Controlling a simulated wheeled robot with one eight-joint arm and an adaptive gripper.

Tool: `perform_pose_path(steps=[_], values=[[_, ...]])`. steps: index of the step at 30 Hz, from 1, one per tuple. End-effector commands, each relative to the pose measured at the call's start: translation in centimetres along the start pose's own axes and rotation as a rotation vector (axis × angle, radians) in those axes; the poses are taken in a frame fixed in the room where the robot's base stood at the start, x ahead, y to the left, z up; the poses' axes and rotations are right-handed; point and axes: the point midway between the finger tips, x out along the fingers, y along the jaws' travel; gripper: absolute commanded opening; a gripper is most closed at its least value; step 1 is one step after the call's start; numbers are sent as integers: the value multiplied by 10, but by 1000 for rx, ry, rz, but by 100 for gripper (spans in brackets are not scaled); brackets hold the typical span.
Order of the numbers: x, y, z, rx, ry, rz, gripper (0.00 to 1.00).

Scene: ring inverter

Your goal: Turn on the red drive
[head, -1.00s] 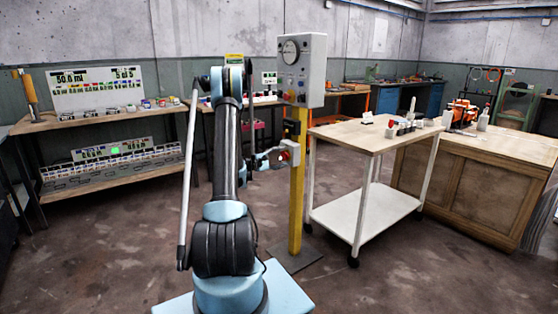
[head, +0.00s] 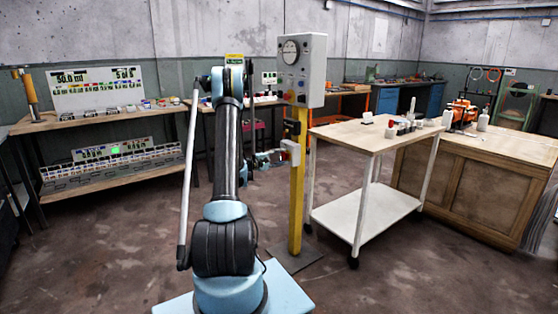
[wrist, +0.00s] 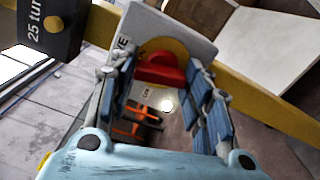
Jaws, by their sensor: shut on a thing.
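The red drive knob (wrist: 162,70) sits on a yellow disc on a grey switch box (wrist: 185,35), which also shows in the head view (head: 291,150) on the yellow post (head: 297,205). Part of a label ending in "VE" shows beside the knob. My gripper (wrist: 160,78) is shut on the red knob, its blue-padded fingers on either side of it. The knob is hidden there.
A grey box with a round gauge (head: 301,70) tops the post. A black part marked "25 tur" (wrist: 50,30) is close by in the wrist view. A white-legged trolley (head: 375,140) with small items stands right of the post. Floor left of the post is clear.

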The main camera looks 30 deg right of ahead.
Motion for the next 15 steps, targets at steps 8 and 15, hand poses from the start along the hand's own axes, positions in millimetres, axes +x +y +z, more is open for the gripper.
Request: perform_pose_path(steps=[8,15], values=[[0,-2,2,212,-3,-4,21],[0,-2,2,259,-4,-4,21]])
